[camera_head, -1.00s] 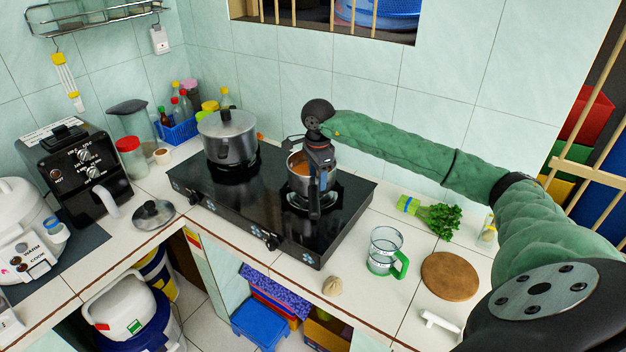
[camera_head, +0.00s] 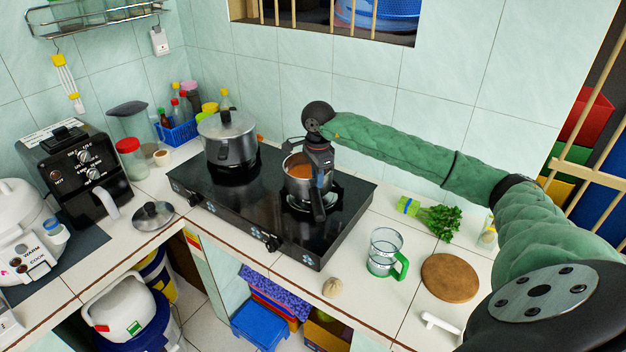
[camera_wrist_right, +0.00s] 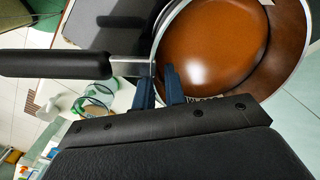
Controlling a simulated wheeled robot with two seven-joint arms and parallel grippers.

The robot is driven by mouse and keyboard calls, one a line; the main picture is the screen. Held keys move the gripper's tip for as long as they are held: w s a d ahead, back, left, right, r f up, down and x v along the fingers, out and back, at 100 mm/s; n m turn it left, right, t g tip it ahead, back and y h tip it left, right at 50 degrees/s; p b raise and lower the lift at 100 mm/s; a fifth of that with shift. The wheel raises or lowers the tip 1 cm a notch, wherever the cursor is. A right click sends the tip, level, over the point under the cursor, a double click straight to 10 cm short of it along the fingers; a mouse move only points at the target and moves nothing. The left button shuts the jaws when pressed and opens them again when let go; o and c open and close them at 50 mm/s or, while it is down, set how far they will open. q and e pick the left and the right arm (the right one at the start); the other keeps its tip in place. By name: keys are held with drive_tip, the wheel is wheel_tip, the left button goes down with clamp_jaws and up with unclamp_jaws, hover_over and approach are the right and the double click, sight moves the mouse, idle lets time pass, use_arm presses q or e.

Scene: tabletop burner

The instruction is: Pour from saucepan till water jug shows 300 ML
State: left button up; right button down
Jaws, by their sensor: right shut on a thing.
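The steel saucepan (camera_head: 296,185) with a black handle (camera_head: 319,206) is over the right burner. It holds orange-brown liquid, which fills much of the right wrist view (camera_wrist_right: 212,45). My right gripper (camera_head: 318,160) is shut on the saucepan's rim near the handle joint. In the wrist view, one blue finger is outside the rim and one inside (camera_wrist_right: 158,88). I cannot tell whether the pan is clear of the burner. The clear water jug (camera_head: 384,250) with a green handle stands upright on the counter, right of the stove. Its markings are unreadable. My left gripper is not in view.
A lidded pot (camera_head: 228,145) stands on the left of the black stove (camera_head: 262,215). A loose lid (camera_head: 153,214) lies left of it. A round wooden board (camera_head: 450,278), green leaves (camera_head: 438,220) and a small beige lump (camera_head: 332,288) lie around the jug. The wall is close behind.

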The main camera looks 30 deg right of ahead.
drive_tip(key=shift+r+p, duration=0.6)
drive_tip(key=shift+r, duration=1.9)
idle(1.2)
